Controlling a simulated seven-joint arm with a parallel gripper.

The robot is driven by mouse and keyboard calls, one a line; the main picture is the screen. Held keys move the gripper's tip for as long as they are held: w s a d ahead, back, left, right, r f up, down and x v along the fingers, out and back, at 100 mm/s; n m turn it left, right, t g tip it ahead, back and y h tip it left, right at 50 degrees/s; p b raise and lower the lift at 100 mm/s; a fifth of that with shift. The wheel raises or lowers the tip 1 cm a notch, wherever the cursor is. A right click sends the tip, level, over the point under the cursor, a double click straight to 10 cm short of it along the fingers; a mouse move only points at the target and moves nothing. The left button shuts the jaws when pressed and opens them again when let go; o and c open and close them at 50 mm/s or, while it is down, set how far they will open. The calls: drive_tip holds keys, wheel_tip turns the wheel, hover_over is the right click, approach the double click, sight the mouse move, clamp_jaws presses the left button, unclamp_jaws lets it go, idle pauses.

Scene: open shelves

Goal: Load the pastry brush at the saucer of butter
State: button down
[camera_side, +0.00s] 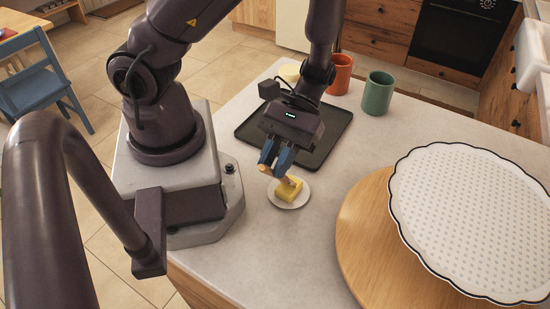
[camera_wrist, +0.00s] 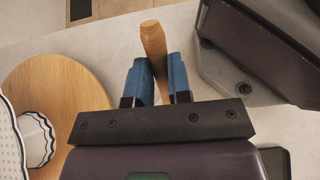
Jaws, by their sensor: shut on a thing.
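My gripper (camera_side: 275,160) is shut on the wooden handle of the pastry brush. In the wrist view, the handle (camera_wrist: 153,45) stands between my two blue fingers, its end pointing away from the gripper. In the side view, a small part of the brush (camera_side: 264,170) shows by the fingertips, close above the saucer; its bristles cannot be clearly made out. The white saucer (camera_side: 300,203) lies on the counter below the fingertips. A yellow block of butter (camera_side: 287,193) sits on it. Whether the brush touches the butter is unclear. The saucer and butter are not visible in the wrist view.
A black tray (camera_side: 330,142) lies behind my gripper. Orange (camera_side: 340,73) and green (camera_side: 378,93) cups stand at the back, with a cream one (camera_side: 289,73). A round wooden board (camera_side: 358,240) and a scalloped white platter (camera_side: 470,220) occupy the right. Counter in front of the saucer is clear.

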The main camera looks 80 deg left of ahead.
drive_tip(key=shift+r, duration=0.1)
idle(0.3)
drive_tip(key=shift+r, duration=3.4)
drive_tip(key=shift+f, duration=3.5)
